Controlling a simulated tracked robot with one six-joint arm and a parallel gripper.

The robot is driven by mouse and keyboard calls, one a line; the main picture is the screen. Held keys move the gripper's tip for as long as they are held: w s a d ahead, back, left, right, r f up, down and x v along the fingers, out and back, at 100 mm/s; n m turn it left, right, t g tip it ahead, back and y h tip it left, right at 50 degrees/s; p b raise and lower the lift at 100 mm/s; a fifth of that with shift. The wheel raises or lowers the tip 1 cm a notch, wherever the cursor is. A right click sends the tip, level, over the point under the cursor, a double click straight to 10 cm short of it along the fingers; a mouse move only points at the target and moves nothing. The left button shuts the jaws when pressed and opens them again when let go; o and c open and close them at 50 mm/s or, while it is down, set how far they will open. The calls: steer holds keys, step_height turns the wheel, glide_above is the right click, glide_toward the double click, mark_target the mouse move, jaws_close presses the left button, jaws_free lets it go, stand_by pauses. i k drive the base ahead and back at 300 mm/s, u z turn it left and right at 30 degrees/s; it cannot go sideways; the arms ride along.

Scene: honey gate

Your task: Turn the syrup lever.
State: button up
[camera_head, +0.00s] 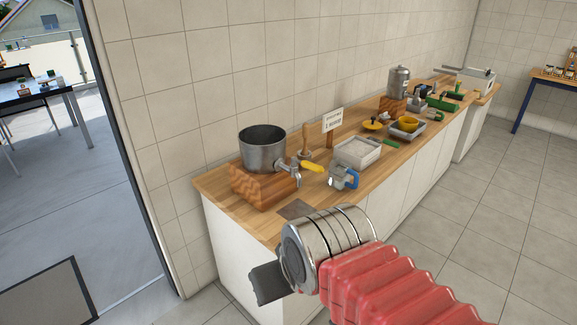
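The syrup lever (312,167) has a yellow grip and sits on a metal tap (288,166) low on the right side of a grey metal pot (262,149). The grip points to the right, roughly level. The pot stands on a wooden block (258,184) near the left end of the counter. My gripper (269,284) shows only as a dark grey part beyond the silver wrist, low in the picture. It is nearer to the camera than the lever and well apart from it. Its fingers cannot be made out clearly.
The wooden counter (222,188) runs along a tiled wall. A blue-and-clear jug (344,178), a white tray (357,152), a sign (332,120) and a wooden pestle-like tool (305,143) stand near the tap. A grey plate (296,209) lies in front. Open floor is on the right.

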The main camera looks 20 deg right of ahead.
mark_target(313, 167)
steer(key=z, duration=0.05)
steer(key=i, duration=1)
steer(key=u, duration=0.05)
